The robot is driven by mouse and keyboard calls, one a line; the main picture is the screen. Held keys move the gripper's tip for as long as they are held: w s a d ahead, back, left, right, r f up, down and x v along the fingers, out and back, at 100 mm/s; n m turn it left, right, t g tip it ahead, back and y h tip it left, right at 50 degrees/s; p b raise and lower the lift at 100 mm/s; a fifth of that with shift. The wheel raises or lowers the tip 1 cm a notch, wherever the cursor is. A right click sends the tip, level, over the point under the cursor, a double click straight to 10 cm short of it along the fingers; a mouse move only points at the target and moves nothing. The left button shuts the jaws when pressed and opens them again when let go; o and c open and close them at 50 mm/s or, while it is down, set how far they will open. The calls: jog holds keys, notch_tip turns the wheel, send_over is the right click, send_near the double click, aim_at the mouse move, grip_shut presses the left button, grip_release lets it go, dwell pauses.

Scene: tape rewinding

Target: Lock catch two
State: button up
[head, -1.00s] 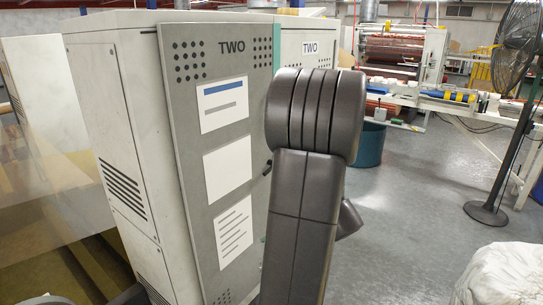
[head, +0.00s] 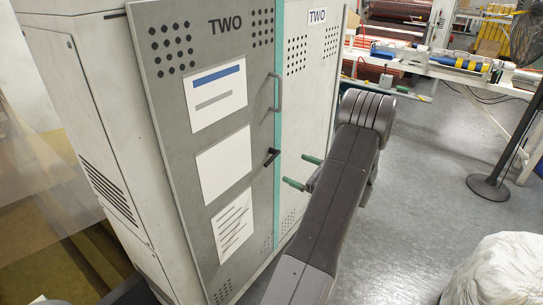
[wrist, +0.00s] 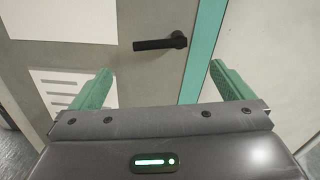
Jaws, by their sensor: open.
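Cabinet two (head: 220,75) stands left of centre in the head view, its grey door marked TWO. A black catch (head: 271,157) sits near the door's right edge, below a grey bar handle (head: 278,92). In the head view the catch looks tilted. In the wrist view the catch (wrist: 160,42) has its lever pointing left from a round pivot, roughly level. My gripper (head: 303,173) is open with green fingers, to the right of the catch and apart from it. In the wrist view the fingers (wrist: 162,80) are spread below the catch, with nothing between them.
A teal strip (head: 278,130) runs down beside the door, with a pale panel (head: 318,85) to its right. White sheets (head: 224,165) are fixed to the door. A fan stand (head: 490,186) and a white covered heap (head: 497,270) stand at the right. Grey floor lies clear between.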

aim_at(272, 157)
jog(key=p+x, duration=0.1)
jog(key=x, duration=1)
jog(key=shift+w+a, duration=0.25)
jog(key=shift+a, duration=0.05)
jog(key=shift+f, duration=0.1)
jog(key=c, duration=1.1)
